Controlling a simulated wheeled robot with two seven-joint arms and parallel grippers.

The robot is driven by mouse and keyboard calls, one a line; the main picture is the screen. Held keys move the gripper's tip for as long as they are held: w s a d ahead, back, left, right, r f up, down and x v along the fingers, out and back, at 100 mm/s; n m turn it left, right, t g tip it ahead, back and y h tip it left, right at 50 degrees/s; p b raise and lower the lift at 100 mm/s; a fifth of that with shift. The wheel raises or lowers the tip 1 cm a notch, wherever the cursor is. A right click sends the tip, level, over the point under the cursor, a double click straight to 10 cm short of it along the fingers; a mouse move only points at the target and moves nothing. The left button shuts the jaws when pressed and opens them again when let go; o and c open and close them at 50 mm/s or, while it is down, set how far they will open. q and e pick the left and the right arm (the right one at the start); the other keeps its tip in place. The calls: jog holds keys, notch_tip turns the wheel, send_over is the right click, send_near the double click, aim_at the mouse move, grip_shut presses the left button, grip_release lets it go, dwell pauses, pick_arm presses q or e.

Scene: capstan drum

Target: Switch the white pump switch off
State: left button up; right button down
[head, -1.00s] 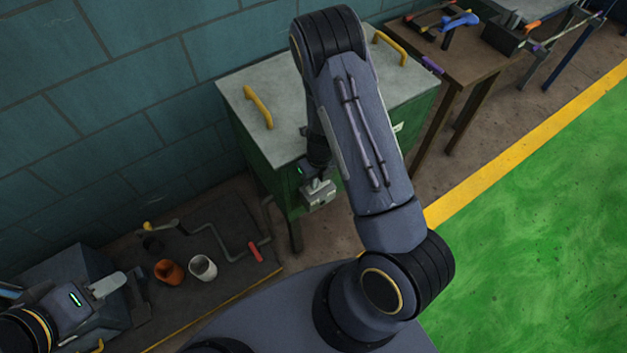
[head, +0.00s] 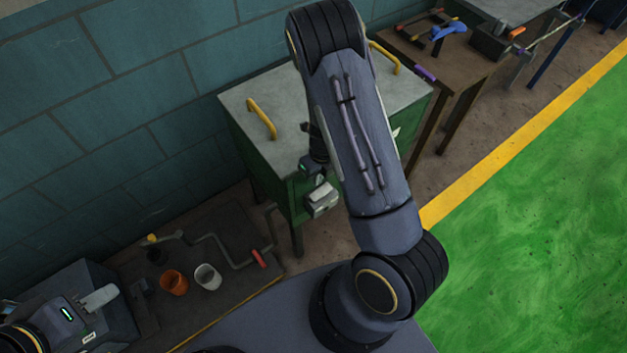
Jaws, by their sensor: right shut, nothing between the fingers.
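No white pump switch can be made out for sure in the head view. A small white piece (head: 396,132) shows at the green cabinet's front, partly behind my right arm; I cannot tell whether it is the switch. My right gripper (head: 322,201) hangs before the cabinet's left front part, its pale hand tilted; it is shut and empty, its fingertips hard to see. My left gripper (head: 100,298) is at the lower left, over the dark low bench; its finger opening cannot be made out.
The green cabinet (head: 273,167) has a grey top with yellow handles (head: 262,118). The low bench (head: 222,233) holds an orange cup (head: 173,283), a white cup (head: 207,277) and a crank with a red grip (head: 259,258). A brown table (head: 462,62) stands behind right. The green floor is clear.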

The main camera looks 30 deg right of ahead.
notch_tip(320, 180, up, 8)
jog(key=p, duration=0.1)
jog(key=shift+s+a+f, duration=0.15)
jog(key=shift+a+f, duration=0.05)
jog(key=shift+a, duration=0.15)
jog(key=s+a+r+n+t+y, duration=0.1)
jog(key=s+a+r+n+y, duration=0.15)
jog(key=r+n, duration=0.6)
jog(key=s+a+r+n+t+y, duration=0.2)
jog(key=s+a+r+n, duration=0.2)
jog(key=r+n, duration=0.4)
jog(key=s+r+n+t+h, duration=0.2)
jog(key=s+r+n, duration=0.5)
jog(key=n, duration=1)
jog(key=s, duration=0.3)
jog(key=shift+s+d+r+t, duration=0.25)
jog(key=shift+s+r+t, duration=0.05)
jog(key=shift+s+t, duration=0.1)
